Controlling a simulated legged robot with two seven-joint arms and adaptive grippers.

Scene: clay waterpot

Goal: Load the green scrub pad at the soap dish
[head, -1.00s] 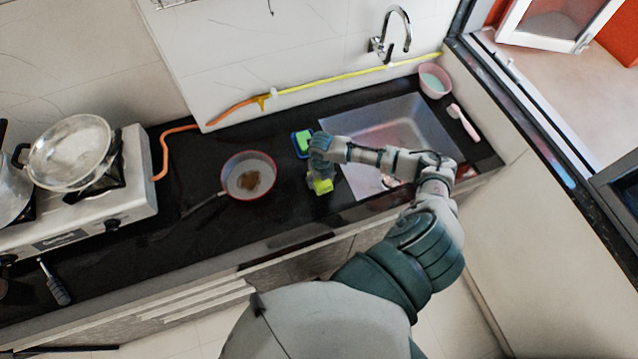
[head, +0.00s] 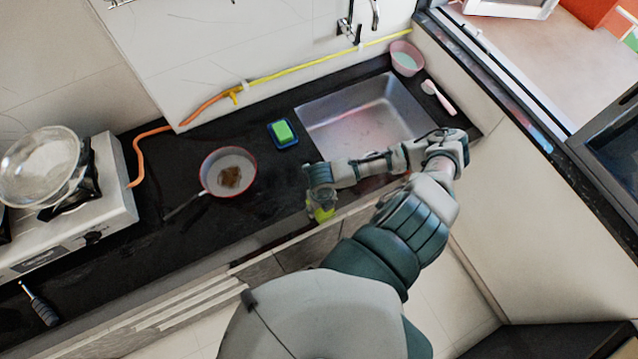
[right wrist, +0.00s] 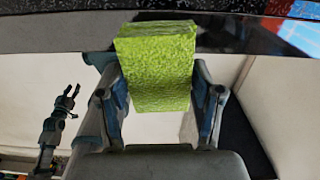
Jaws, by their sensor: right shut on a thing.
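The green scrub pad (right wrist: 155,60) is a yellow-green, rough-textured block. My right gripper (right wrist: 158,88) is shut on it, with a finger on each side. In the head view the pad (head: 323,214) shows partly below my right gripper (head: 320,203), near the counter's front edge; its height is hard to tell. The soap dish (head: 293,144) is small and blue, on the counter behind and left of the gripper, apart from the pad. A bright green block (head: 282,131) lies in it. My left gripper (right wrist: 68,97) appears in the right wrist view, open and empty.
A steel sink (head: 365,115) lies right of the dish. A red-rimmed pan (head: 228,172) sits to its left, and a stove (head: 100,190) stands farther left. A pink bowl (head: 406,60) and brush (head: 438,97) are at the far right. Dark counter around the dish is clear.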

